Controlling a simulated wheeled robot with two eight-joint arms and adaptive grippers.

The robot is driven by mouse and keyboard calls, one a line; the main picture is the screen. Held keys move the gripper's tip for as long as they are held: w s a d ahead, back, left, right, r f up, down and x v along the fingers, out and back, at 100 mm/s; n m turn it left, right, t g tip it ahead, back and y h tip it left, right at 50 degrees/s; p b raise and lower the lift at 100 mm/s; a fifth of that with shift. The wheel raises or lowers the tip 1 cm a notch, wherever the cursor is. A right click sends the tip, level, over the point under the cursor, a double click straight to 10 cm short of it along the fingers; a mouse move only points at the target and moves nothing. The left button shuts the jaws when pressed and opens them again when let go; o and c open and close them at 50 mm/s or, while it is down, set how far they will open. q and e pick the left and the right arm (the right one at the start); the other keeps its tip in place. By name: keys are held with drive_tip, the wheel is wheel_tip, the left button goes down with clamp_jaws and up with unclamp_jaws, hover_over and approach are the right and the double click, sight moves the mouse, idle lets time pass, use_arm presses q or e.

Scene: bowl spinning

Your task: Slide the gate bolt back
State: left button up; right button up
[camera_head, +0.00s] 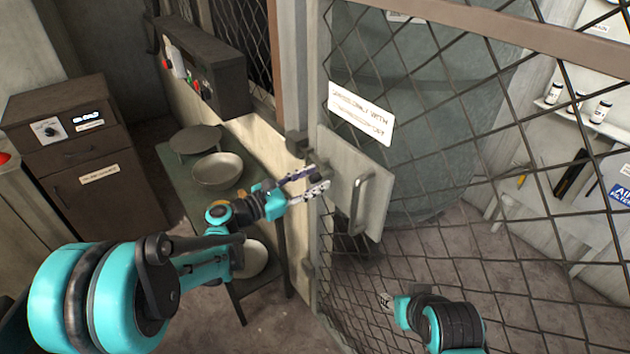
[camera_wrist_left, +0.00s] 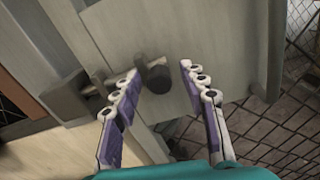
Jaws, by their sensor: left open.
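The gate bolt shows in the left wrist view as a short rod with a dark round knob (camera_wrist_left: 157,79). The rod runs left to a dark bracket (camera_wrist_left: 65,96) on the post. My left gripper (camera_wrist_left: 162,71) is open, and the knob appears between its two fingertips; I cannot tell whether they touch it. In the head view my left gripper (camera_head: 321,179) is at the gate's left edge, just below the bolt's bracket (camera_head: 297,144). The gate plate (camera_head: 345,165) has a handle (camera_head: 362,192) to the right. My right gripper (camera_head: 387,300) is low in front of the mesh, small and unclear.
A green table (camera_head: 185,175) with a bowl (camera_head: 217,170) and a dark round plate (camera_head: 195,139) stands left of the post. A control box (camera_head: 205,65) is above it. A brown cabinet (camera_head: 90,165) is farther left. Wire mesh fills the right side, with shelves behind.

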use_arm(q)
drive_tip(key=shift+w+d, duration=0.25)
drive_tip(key=shift+d, duration=0.1)
clamp_jaws()
drive_tip(key=s+d, duration=0.4)
drive_tip(key=s, duration=0.2)
drive_tip(key=shift+s+d, duration=0.2)
drive_tip(key=shift+d, duration=0.05)
unclamp_jaws()
drive_tip(key=shift+s+d, duration=0.1)
